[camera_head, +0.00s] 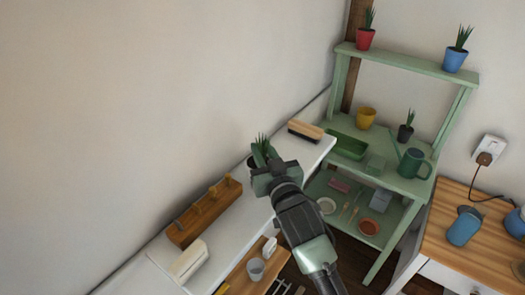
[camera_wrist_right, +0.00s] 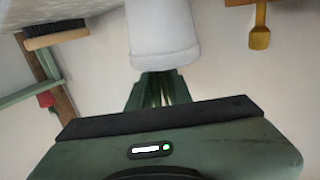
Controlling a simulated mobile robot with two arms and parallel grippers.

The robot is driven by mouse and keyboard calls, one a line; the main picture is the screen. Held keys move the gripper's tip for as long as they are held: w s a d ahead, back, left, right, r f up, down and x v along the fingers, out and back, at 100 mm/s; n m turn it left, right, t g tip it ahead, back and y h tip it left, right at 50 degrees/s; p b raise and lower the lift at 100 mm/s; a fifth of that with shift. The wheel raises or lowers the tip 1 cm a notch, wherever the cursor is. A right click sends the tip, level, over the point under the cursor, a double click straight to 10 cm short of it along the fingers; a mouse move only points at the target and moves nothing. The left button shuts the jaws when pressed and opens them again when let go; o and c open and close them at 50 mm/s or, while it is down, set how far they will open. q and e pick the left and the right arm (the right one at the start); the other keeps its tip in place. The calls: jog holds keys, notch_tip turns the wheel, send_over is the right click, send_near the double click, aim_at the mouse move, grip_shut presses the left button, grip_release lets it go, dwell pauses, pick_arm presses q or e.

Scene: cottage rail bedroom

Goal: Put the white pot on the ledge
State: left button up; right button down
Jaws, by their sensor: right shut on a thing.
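The white pot (camera_wrist_right: 162,35) fills the top middle of the right wrist view, held between the green fingers of my right gripper (camera_wrist_right: 160,88). In the head view, my right gripper (camera_head: 266,170) is over the white ledge (camera_head: 232,226) along the left wall. Spiky green leaves (camera_head: 262,146) rise behind the gripper, which hides the pot there. I cannot tell whether the pot's base touches the ledge. My left gripper is not in view.
A brush (camera_head: 305,131) lies on the ledge's far end, and a wooden peg rack (camera_head: 205,212) stands nearer. The green shelf unit (camera_head: 408,62) carries a red pot (camera_head: 365,39), a blue pot (camera_head: 454,61) and a watering can (camera_head: 411,163). A wooden-topped table (camera_head: 475,240) is at right.

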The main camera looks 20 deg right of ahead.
jog(key=shift+r, duration=0.1)
jog(key=c, duration=1.3)
grip_release()
jog(key=shift+f, duration=0.2)
jog(key=shift+s+r, duration=0.1)
jog(key=shift+r, duration=0.05)
jog(key=s, duration=0.6)
jog(key=s+b, duration=0.1)
jog(key=s, duration=0.5)
jog(key=shift+d, duration=0.2)
